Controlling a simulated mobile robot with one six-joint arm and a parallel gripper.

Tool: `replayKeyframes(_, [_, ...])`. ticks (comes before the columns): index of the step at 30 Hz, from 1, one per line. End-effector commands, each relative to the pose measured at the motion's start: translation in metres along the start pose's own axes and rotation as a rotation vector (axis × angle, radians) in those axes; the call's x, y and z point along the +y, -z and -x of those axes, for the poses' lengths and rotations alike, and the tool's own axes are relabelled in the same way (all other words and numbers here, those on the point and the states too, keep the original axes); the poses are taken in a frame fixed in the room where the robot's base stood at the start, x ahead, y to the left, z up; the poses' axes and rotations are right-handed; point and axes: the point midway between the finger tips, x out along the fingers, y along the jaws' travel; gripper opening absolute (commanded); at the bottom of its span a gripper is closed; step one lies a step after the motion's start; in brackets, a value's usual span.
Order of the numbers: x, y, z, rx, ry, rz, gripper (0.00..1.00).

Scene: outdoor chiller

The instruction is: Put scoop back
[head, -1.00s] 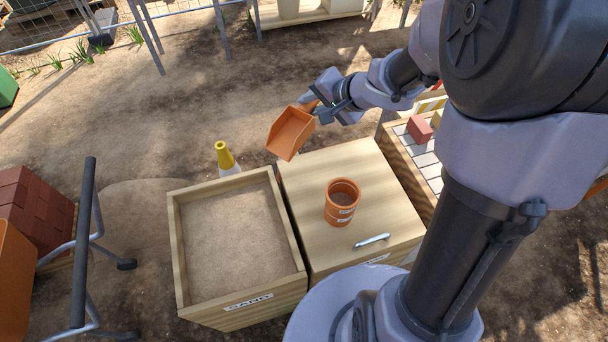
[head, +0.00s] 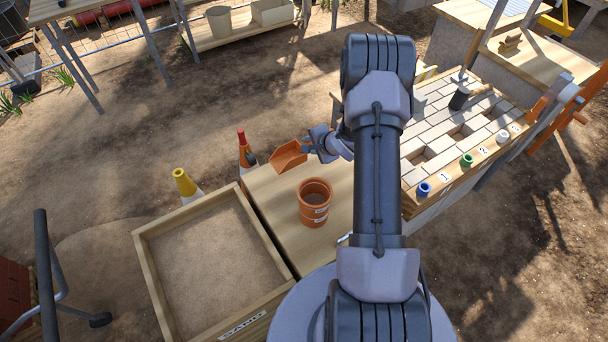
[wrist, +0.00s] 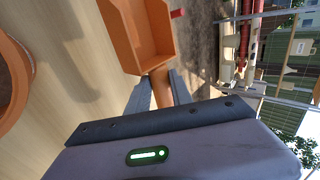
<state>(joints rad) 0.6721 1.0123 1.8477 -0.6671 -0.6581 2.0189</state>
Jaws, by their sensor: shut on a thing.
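The orange scoop (head: 289,156) is in my gripper (head: 309,147), at the far edge of the closed wooden box (head: 268,191). The scoop's open side faces up; I see nothing in it. In the wrist view the scoop (wrist: 148,36) points away from me, its handle between the two fingers of my gripper (wrist: 157,88). I cannot tell whether the scoop touches the box top. An orange pot (head: 314,207) with brown contents stands upright on the box top, nearer than the scoop; part of it shows in the wrist view (wrist: 12,85).
An open sand box (head: 262,316) labelled SAND stands left of the closed box. Cones with a yellow top (head: 184,183) and a red top (head: 244,146) stand behind. A paved bench (head: 433,130) with coloured pegs is on the right. Open ground lies beyond.

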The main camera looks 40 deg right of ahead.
Motion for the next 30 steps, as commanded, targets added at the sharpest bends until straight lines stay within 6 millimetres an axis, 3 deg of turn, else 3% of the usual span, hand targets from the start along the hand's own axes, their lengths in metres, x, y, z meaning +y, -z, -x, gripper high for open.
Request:
replayKeyframes(15, [0.075, 0.002, -0.074, 0.005, 0.0, -0.01, 0.0])
replayKeyframes(26, [0.078, 0.002, -0.077, 0.005, 0.001, -0.009, 0.0])
replayKeyframes(27, [0.077, 0.002, -0.076, 0.005, 0.001, -0.009, 0.34])
replayKeyframes(30, [0.077, 0.002, -0.076, 0.005, 0.001, -0.009, 0.48])
